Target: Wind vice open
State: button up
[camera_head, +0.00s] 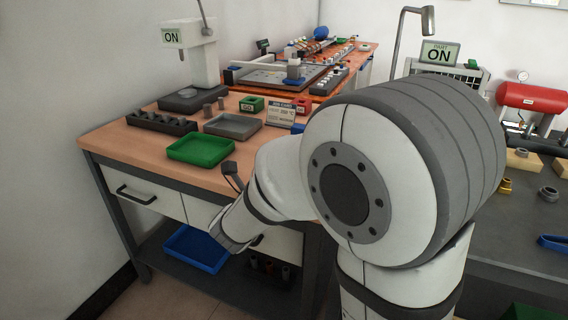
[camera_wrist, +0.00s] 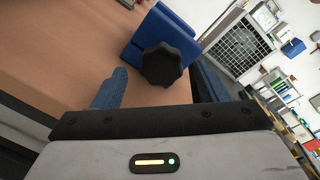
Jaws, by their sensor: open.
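The blue vice (camera_wrist: 143,40) shows at the top of the wrist view, on the wooden bench top. Its black lobed knob (camera_wrist: 161,66) faces my gripper. My gripper (camera_wrist: 160,86) is open. One blue finger (camera_wrist: 111,90) shows left of the knob, apart from it in the picture; a dark blue shape right of the knob may be the other finger. Nothing is held between the fingers. The gap to the knob is hard to judge. In the head view my arm hides most of the area, and I cannot make out the vice's knob or my fingertips.
The bench top (camera_head: 150,145) holds a green tray (camera_head: 200,150), a grey tray (camera_head: 233,125), a black block with holes (camera_head: 162,122) and a job card (camera_head: 281,112). A white press (camera_head: 200,62) stands behind. A second table with a red tank (camera_head: 532,97) is at right.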

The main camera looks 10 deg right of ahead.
jog(key=shift+v, duration=0.8)
jog(key=shift+f, duration=0.1)
jog(key=f+m+b, duration=0.1)
jog(key=b, duration=0.2)
jog(key=shift+a+m, duration=0.1)
jog(key=shift+m, duration=0.2)
jog(key=m+b, duration=0.1)
jog(key=b, duration=0.1)
jog(key=shift+s+a+f+m+b, duration=0.1)
jog(key=shift+a+f+m+b, duration=0.1)
jog(key=shift+m+b, duration=0.2)
jog(key=m+b, duration=0.1)
jog(key=b, duration=0.1)
jog(key=m+b, duration=0.1)
jog(key=m, duration=0.1)
jog(key=shift+s+a+f+h+b, duration=0.15)
jog(key=shift+s+h+b, duration=0.1)
jog(key=shift+h+b, duration=0.15)
jog(key=w+d+m+b, duration=0.1)
jog(key=w, duration=0.1)
jog(key=w+d+m+b, duration=0.1)
jog(key=d, duration=0.1)
jog(key=w+d+r+m+b, duration=0.1)
jog(key=w+b, duration=0.1)
jog(key=shift+w+d, duration=0.3)
jog(key=shift+w, duration=0.05)
